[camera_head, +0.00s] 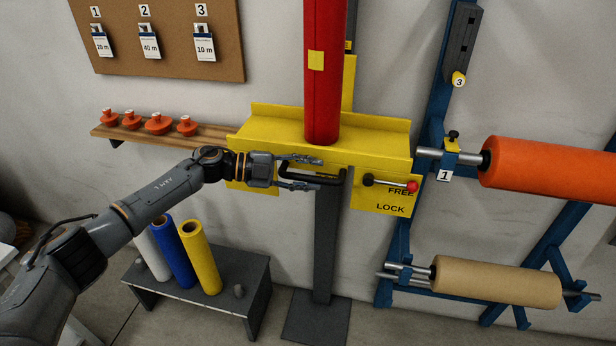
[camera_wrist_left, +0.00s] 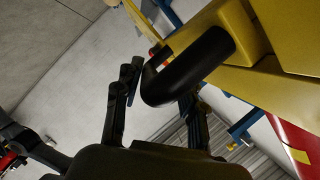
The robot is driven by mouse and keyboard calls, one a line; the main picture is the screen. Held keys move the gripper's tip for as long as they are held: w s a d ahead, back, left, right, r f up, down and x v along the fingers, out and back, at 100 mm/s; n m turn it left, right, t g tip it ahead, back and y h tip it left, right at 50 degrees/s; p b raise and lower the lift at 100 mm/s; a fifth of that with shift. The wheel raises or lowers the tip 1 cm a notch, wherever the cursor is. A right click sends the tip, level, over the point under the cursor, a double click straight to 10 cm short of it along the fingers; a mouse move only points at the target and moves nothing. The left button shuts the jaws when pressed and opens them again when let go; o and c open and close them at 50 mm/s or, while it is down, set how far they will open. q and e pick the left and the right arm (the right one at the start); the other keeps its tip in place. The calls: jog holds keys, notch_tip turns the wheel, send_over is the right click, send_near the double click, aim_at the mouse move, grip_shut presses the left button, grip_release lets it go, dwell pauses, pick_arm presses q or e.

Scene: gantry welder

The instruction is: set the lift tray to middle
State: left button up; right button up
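The lift tray (camera_head: 262,127) is a yellow shelf on a dark column, with a red roll (camera_head: 322,90) standing upright on it. A black bar handle (camera_head: 330,181) sticks out from its front. Beside it, a lever with a red knob (camera_head: 411,187) lies about level, pointing right, near the word FREE and above LOCK on a yellow plate (camera_head: 385,208). My left gripper (camera_head: 308,173) is open at the handle's left part. In the left wrist view the handle (camera_wrist_left: 190,65) lies between the spread fingers (camera_wrist_left: 160,98); contact is unclear. My right gripper is not in view.
An orange roll (camera_head: 550,168) and a tan roll (camera_head: 495,282) hang on a blue rack at the right. A low grey bench (camera_head: 240,290) with several upright rolls stands below my left arm. A wooden shelf (camera_head: 215,135) with orange pieces is on the wall.

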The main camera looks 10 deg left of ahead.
pick_arm(q)
jog(key=shift+s+a+f, duration=0.1)
jog(key=shift+s+f, duration=0.05)
jog(key=shift+f, duration=0.05)
jog(key=shift+a, duration=0.25)
jog(key=v, duration=1.1)
jog(key=shift+s+r, duration=0.15)
jog(key=shift+r, duration=0.05)
jog(key=shift+a, duration=0.15)
